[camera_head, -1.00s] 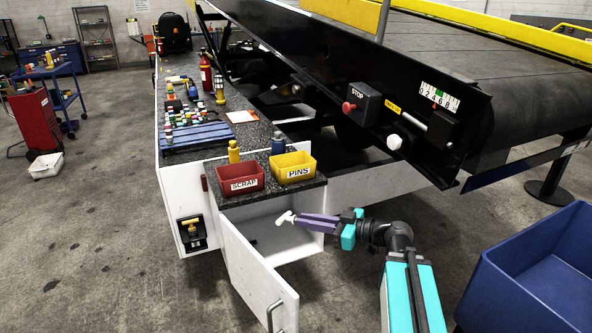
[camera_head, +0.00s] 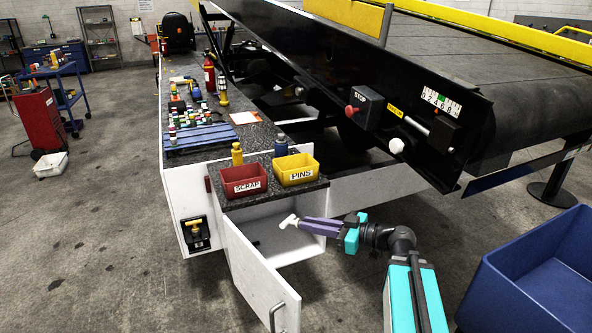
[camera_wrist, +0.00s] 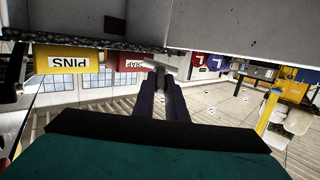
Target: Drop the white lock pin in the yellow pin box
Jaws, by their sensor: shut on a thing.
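The white lock pin (camera_head: 289,221) is held at the tip of my gripper (camera_head: 300,222), whose purple fingers are shut on it. The pin is below the counter's front edge, in front of the open cabinet. In the wrist view the pin (camera_wrist: 158,66) shows pale between the fingertips (camera_wrist: 160,82). The yellow pin box (camera_head: 297,170), labelled PINS, stands on the dark counter above and behind the gripper. It also shows upside down at the upper left of the wrist view (camera_wrist: 70,61).
A red SCRAP box (camera_head: 243,181) stands left of the yellow box. The white cabinet door (camera_head: 254,273) hangs open below the counter (camera_head: 262,201), left of my arm. A yellow bottle (camera_head: 237,154) and a blue bottle (camera_head: 281,146) stand behind the boxes. A blue bin (camera_head: 535,270) is at the right.

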